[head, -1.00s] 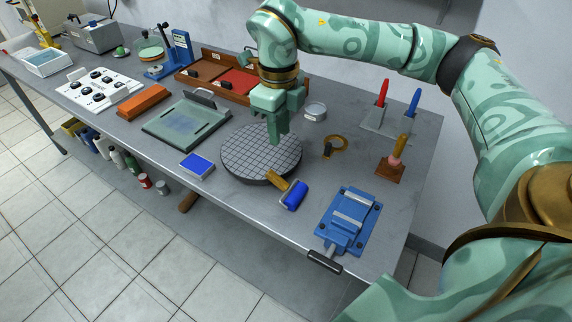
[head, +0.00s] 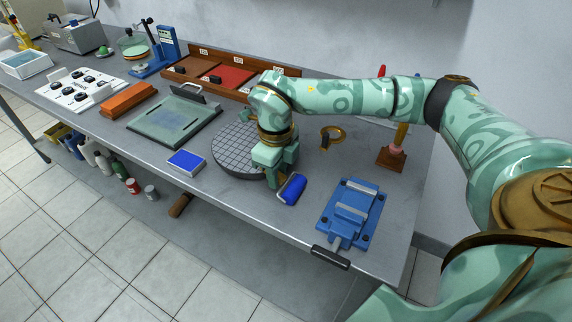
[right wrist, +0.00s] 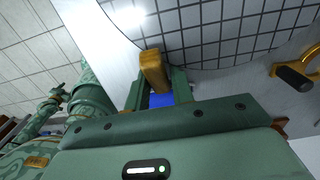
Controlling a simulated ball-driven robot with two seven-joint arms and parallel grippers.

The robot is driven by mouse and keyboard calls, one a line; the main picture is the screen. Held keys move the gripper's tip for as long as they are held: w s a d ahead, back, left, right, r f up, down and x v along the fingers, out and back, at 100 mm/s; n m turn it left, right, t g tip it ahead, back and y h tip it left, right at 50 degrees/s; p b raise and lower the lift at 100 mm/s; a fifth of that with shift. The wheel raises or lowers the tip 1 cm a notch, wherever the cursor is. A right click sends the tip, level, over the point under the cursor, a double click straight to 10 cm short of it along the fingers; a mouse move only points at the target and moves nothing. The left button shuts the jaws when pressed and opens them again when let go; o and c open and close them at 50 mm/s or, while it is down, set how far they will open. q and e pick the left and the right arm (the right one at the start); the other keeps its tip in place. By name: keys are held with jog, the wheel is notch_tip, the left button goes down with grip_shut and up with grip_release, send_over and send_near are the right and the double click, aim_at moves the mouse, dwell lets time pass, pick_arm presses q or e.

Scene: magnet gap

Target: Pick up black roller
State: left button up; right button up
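My right gripper (head: 275,178) is low over the near right edge of the round gridded plate, beside a roller with a blue cylinder (head: 293,189). Its fingers look apart, with the roller's tan handle (right wrist: 154,70) at them in the right wrist view. A patch of the blue cylinder (right wrist: 161,100) shows between the fingers. I cannot tell whether they touch the handle. A black cylinder (right wrist: 295,78) with a gold curved frame lies apart at the right of the wrist view; it also lies behind the gripper in the head view (head: 325,141).
The round gridded plate (head: 228,150) is left of the gripper. A blue vise (head: 350,213) stands at the right, near the table's front edge. A blue pad (head: 186,162) lies at the left. A brown stand (head: 391,157) stands behind the vise.

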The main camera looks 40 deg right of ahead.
grip_shut()
jog(key=shift+r, duration=0.2)
notch_tip(320, 180, up, 4)
jog(key=shift+a+f+p, duration=0.1)
jog(key=shift+f+p, duration=0.05)
jog(key=shift+p, duration=0.9)
jog(key=s+a+r+p, duration=0.3)
jog(key=s+a+r, duration=0.5)
jog(key=s+r, duration=0.1)
jog(key=shift+s+a, duration=0.4)
jog(key=shift+s, duration=0.5)
